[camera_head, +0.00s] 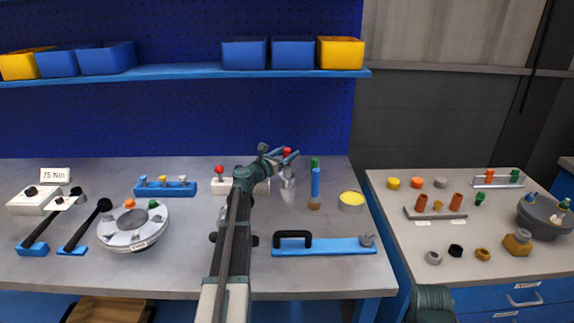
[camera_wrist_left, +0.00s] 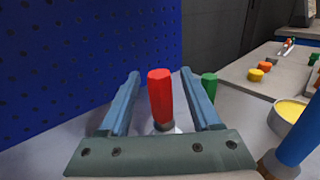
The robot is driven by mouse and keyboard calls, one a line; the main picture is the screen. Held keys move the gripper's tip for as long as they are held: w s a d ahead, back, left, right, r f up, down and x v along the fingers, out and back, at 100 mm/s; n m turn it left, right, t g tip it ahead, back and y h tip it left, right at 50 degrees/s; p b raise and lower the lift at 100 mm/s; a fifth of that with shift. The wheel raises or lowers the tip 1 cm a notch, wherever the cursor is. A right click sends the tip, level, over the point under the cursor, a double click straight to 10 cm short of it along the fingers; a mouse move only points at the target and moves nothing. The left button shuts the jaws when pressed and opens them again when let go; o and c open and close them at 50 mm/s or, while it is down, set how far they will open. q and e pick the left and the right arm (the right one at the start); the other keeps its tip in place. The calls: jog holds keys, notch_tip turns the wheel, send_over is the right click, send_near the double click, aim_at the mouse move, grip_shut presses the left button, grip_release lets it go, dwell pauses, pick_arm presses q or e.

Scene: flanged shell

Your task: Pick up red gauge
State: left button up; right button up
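The red gauge (camera_wrist_left: 161,92) stands upright with its red handle between the two fingers of my left gripper (camera_wrist_left: 161,98) in the left wrist view. The fingers are apart, with gaps on both sides of the handle. In the head view the red top (camera_head: 287,151) shows by the left gripper (camera_head: 284,157), above a grey metal holder (camera_head: 288,180). A green-topped gauge (camera_wrist_left: 209,84) stands just to the right of the right finger. My right gripper is not clearly in view; only a dark green part of mine shows at the bottom right of the head view.
A blue bottle-like tool (camera_head: 315,184) and a yellow-filled tin (camera_head: 351,200) stand right of the gripper. A blue holder with a black handle (camera_head: 325,246) lies in front. The blue pegboard (camera_head: 180,110) is close behind. A second table (camera_head: 390,215) stands at right.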

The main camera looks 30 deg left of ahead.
pick_arm(q)
grip_shut()
jog(key=shift+r, duration=0.15)
dwell(0.4)
notch_tip(320, 180, up, 3)
jog(key=p, duration=0.3)
jog(key=shift+r+p, duration=0.4)
jog(key=shift+p, duration=0.15)
jog(key=s+d, duration=1.1)
jog(key=shift+d+r+p, duration=0.2)
jog(key=shift+r+p, duration=0.25)
